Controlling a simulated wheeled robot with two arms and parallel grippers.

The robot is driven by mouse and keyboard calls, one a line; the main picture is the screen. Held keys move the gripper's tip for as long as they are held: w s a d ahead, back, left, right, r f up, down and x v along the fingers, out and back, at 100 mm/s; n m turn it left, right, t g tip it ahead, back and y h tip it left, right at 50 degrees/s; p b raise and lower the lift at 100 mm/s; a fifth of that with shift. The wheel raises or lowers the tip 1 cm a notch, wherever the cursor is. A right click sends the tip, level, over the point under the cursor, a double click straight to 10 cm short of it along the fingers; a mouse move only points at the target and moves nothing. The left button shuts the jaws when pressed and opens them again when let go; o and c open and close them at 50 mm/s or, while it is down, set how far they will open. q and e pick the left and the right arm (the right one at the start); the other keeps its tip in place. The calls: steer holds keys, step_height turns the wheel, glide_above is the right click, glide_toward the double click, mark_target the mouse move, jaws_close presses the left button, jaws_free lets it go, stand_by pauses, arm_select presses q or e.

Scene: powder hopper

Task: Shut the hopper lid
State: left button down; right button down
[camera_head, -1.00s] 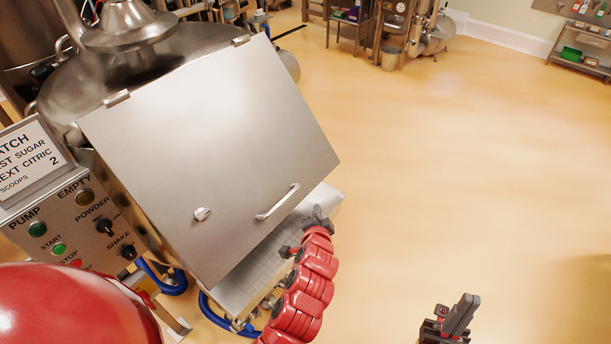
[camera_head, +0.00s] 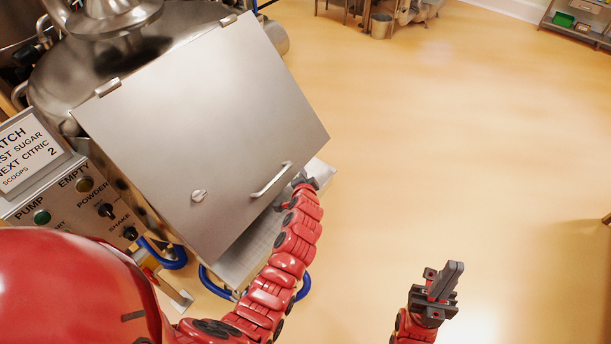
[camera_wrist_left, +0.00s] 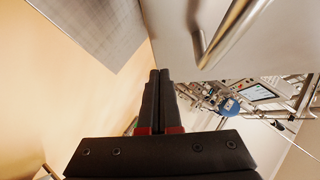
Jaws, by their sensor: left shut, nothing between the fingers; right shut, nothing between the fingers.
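The hopper lid (camera_head: 200,130) is a square steel plate, hinged along its upper-left edge, sloping down to the right. Its free edge stands out over a steel ledge (camera_head: 240,262), and how wide the gap beneath is cannot be told. My left gripper (camera_head: 301,182) is shut and empty beside the handle at the free edge, partly hidden there. In the left wrist view its fingers (camera_wrist_left: 158,75) point toward the lid, with the handle (camera_wrist_left: 225,30) above right. My right gripper (camera_head: 442,280) is shut and empty, away over the floor.
A control panel (camera_head: 75,205) with buttons and switches stands left of the lid. Blue hoses (camera_head: 165,258) curve below the hopper. A steel dome (camera_head: 75,60) rises behind it. The floor (camera_head: 450,120) to the right is open, with shelving (camera_head: 580,25) far back.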

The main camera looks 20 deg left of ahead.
arm_select(q)
steer(key=shift+w+a+f+p, duration=0.15)
steer(key=shift+w+a+f, duration=0.05)
steer(key=shift+a+f, duration=0.3)
steer(key=shift+w+a+f+p, duration=0.15)
steer(key=shift+a+f, duration=0.25)
steer(key=shift+a, duration=0.2)
